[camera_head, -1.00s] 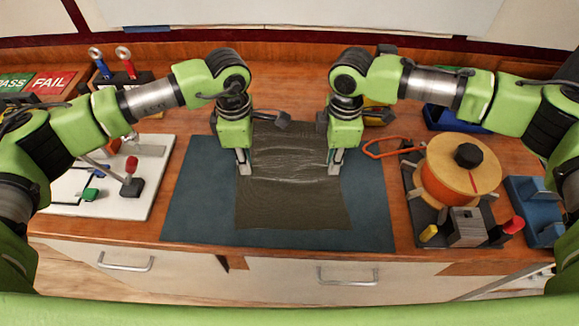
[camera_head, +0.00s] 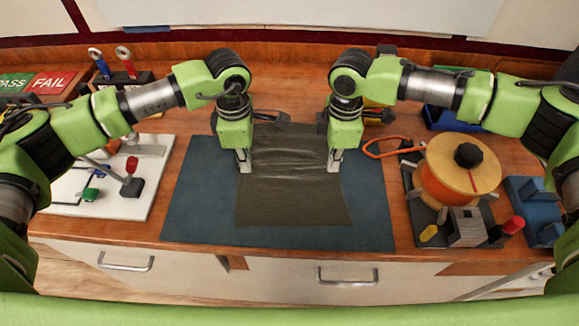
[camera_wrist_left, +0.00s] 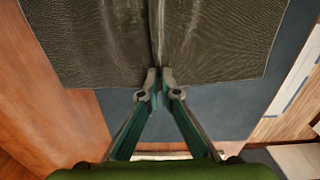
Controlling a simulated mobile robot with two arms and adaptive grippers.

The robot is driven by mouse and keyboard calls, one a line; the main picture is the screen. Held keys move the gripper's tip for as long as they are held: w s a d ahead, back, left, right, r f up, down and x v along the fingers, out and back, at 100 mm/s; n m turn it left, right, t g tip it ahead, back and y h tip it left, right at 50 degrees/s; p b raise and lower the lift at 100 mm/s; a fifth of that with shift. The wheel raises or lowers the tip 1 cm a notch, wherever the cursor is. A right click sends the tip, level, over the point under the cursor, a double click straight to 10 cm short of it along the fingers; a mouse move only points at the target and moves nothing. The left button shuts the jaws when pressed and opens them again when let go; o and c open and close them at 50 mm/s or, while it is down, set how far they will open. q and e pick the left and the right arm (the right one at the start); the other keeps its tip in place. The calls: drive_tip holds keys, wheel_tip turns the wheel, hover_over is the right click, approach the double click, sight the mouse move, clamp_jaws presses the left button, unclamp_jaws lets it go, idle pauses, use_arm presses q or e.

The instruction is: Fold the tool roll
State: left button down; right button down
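The tool roll (camera_head: 292,205) is a dark brown-grey cloth lying on a blue-grey mat (camera_head: 195,205). Its near part is flat; wrinkles run across it between my grippers. My left gripper (camera_head: 243,168) is at its left edge and my right gripper (camera_head: 333,168) at its right edge, both pointing down. In the left wrist view the left fingertips (camera_wrist_left: 160,78) are close together at the cloth's edge, with a raised ridge of the cloth (camera_wrist_left: 215,45) running away from between them. The right fingertips also look closed on the cloth edge, seen only from the head.
At the right stand an orange spool (camera_head: 458,175) with wooden flanges and a blue holder (camera_head: 535,205). At the left lies a white board (camera_head: 130,200) with small levers. PASS and FAIL signs lie far left. The near part of the mat is clear.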

idle(0.6)
